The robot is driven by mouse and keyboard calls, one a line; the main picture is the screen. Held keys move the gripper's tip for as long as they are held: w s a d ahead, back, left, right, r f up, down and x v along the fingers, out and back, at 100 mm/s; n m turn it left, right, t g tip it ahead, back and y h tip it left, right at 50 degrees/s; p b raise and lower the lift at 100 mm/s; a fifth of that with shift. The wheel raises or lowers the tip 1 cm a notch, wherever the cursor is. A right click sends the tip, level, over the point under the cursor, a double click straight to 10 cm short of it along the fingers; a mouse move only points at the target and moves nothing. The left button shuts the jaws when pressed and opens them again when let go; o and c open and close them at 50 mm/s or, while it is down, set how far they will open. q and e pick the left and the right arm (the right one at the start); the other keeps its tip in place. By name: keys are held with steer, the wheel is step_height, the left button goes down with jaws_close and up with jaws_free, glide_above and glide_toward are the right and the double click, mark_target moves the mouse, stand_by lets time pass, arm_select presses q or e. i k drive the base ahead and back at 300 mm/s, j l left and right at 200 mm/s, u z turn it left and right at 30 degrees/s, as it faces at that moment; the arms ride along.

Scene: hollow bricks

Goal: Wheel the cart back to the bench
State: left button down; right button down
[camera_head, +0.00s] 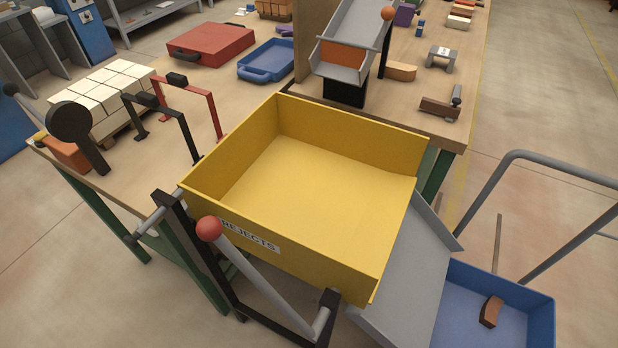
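The cart shows at the right by its grey tubular push handle (565,170), which rises above a blue tub (535,293). A brown brick piece (490,311) lies in the tub. Whether the tub rides on the cart cannot be told, as the lower part is cut off by the frame. The wooden bench (215,100) on green legs fills the middle and left. The handle stands to the right of the bench, with floor between them. Neither of my grippers is in view.
An empty yellow REJECTS bin (310,180) sits at the bench's front, with a red-knobbed lever (209,228) before it. A grey chute (410,275) slopes beside the blue tub. White blocks (112,92) and a red case (211,45) lie on the bench. Floor is open at right.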

mark_target(527, 318)
steer(key=z, duration=2.1)
